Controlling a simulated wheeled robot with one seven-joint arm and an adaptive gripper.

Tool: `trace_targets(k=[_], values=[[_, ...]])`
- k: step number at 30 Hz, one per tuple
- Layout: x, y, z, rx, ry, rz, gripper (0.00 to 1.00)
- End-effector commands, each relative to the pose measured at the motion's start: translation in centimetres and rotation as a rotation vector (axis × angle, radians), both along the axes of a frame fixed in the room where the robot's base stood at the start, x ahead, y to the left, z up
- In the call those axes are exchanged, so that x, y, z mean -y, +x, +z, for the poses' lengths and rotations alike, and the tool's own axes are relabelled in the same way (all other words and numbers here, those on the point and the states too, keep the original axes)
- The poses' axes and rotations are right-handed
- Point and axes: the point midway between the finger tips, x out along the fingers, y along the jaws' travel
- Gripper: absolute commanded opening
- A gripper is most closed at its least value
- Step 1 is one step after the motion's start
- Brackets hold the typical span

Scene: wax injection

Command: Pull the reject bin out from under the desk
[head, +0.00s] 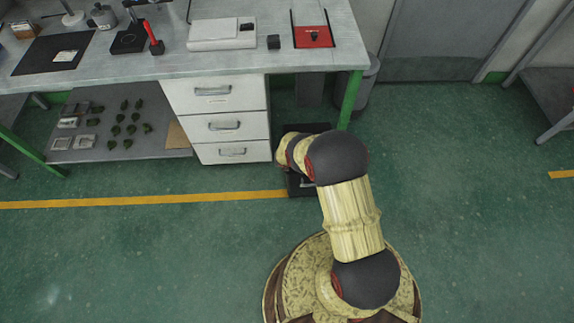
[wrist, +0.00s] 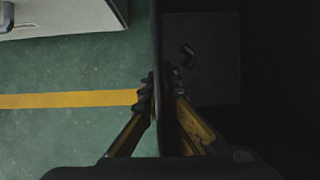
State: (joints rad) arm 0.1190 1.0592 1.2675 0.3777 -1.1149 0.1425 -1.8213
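The reject bin, a black open-topped box, shows in the wrist view by its near wall (wrist: 157,60) and dark inside, where a small dark green piece lies. In the head view part of the bin (head: 297,188) shows on the floor beside the white drawer unit, over the end of the yellow line; my arm hides much of it. My gripper (wrist: 160,90) has one finger outside and one inside the bin wall, closed up against it. The gripper itself is mostly hidden behind my arm in the head view.
The desk (head: 160,67) stands behind, with a white drawer unit (head: 218,120) left of the bin and a green leg (head: 350,98) to the right. A grey waste bin (head: 369,85) stands behind that leg. The green floor at the front and right is clear.

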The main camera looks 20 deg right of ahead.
Motion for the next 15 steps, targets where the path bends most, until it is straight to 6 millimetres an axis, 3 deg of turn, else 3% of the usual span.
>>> trace_targets(k=[12, 15], values=[[-0.12, -0.04, -0.06, -0.002, 0.001, -0.004, 0.0], [-0.12, -0.04, -0.06, -0.001, 0.001, -0.003, 0.08]])
